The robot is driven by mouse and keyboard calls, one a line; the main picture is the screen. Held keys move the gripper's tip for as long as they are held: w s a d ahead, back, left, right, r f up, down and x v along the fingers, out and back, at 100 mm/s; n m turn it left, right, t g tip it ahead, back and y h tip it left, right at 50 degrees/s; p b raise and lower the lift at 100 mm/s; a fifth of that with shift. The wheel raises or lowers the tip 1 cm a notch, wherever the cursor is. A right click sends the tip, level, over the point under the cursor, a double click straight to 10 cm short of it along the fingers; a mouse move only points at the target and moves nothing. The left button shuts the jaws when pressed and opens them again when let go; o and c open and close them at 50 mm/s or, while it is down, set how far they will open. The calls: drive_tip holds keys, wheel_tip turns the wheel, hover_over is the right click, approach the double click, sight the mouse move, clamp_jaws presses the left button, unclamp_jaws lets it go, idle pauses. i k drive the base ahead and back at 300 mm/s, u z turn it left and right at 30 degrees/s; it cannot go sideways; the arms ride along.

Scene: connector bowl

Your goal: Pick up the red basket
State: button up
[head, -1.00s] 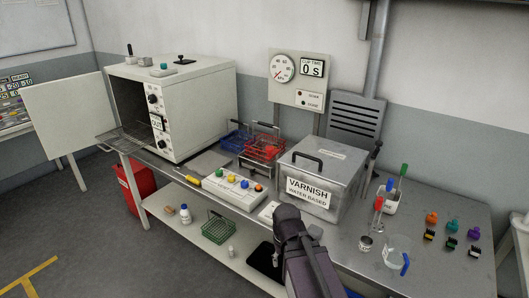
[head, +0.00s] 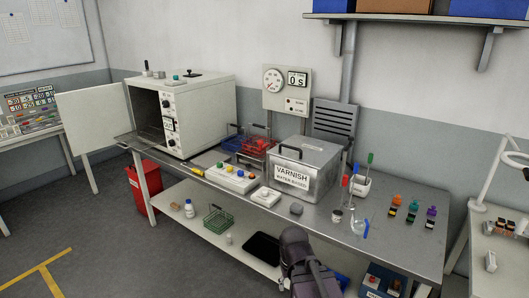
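The red wire basket (head: 254,150) stands on the metal bench, between the blue basket (head: 234,143) and the grey varnish box. It has a raised handle and something red seems to be inside. Its lower front is partly hidden behind the button panel. Part of my dark arm shows at the bottom centre, in front of the bench and well apart from the basket. My gripper's fingers do not show.
The varnish box (head: 304,168) stands right of the baskets. A button panel (head: 231,179) lies in front of them. The open oven (head: 186,115) is at left. A green basket (head: 217,219) sits on the lower shelf. Cups and connectors occupy the bench's right side.

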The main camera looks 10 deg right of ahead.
sight(259, 137)
drive_tip(key=z, duration=0.05)
drive_tip(key=k, duration=0.15)
drive_tip(key=u, duration=0.45)
drive_tip(key=i, duration=0.45)
drive_tip(key=u, duration=0.6)
drive_tip(key=i, duration=1.55)
drive_tip(key=z, duration=0.35)
drive_tip(key=i, duration=0.65)
drive_tip(key=z, duration=0.75)
drive_tip(key=i, duration=0.45)
drive_tip(key=z, duration=0.25)
